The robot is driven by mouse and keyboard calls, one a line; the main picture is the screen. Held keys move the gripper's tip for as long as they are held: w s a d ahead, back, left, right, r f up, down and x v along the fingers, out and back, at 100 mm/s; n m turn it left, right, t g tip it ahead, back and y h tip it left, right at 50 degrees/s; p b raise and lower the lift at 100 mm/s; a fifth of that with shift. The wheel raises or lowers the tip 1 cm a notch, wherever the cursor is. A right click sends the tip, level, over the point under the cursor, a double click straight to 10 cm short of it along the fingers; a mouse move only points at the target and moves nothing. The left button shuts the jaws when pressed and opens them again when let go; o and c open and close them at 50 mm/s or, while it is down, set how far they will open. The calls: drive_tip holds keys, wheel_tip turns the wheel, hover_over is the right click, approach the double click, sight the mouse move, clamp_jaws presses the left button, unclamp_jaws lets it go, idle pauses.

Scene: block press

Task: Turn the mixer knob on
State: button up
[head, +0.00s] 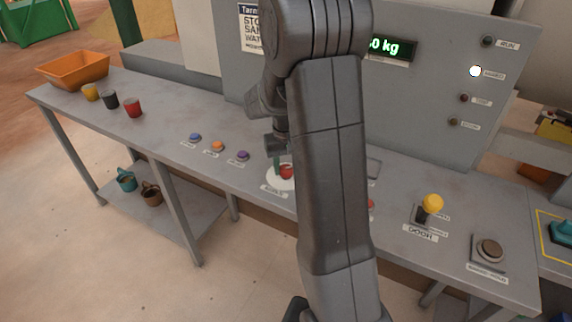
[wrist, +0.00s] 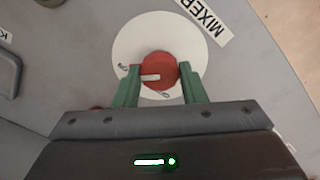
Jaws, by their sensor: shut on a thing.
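The mixer knob is a round red knob (wrist: 159,71) with a pale pointer bar, in the middle of a white round dial plate (wrist: 125,42). The pointer bar lies roughly level in the wrist view, its end toward the left of the dial. My gripper (wrist: 159,80) has its two green fingers on either side of the knob and is shut on it. A label reading MIXER (wrist: 200,18) lies beside the dial. In the head view the knob (head: 287,172) shows partly behind my arm, with the white dial (head: 278,184) around it.
Blue (head: 195,137), orange (head: 218,146) and purple (head: 243,156) buttons sit left of the dial. A yellow-topped lever (head: 433,204) and a round button (head: 490,250) stand to the right. Several cups and an orange bin (head: 73,72) occupy the far left. The panel's white lamp (head: 475,71) is lit.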

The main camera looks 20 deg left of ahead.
sight(286, 168)
drive_tip(key=o, duration=1)
wheel_tip(286, 168, up, 14)
drive_tip(key=shift+f, duration=0.1)
idle(0.4)
wheel_tip(286, 168, down, 14)
drive_tip(key=shift+r, duration=0.1)
idle(0.4)
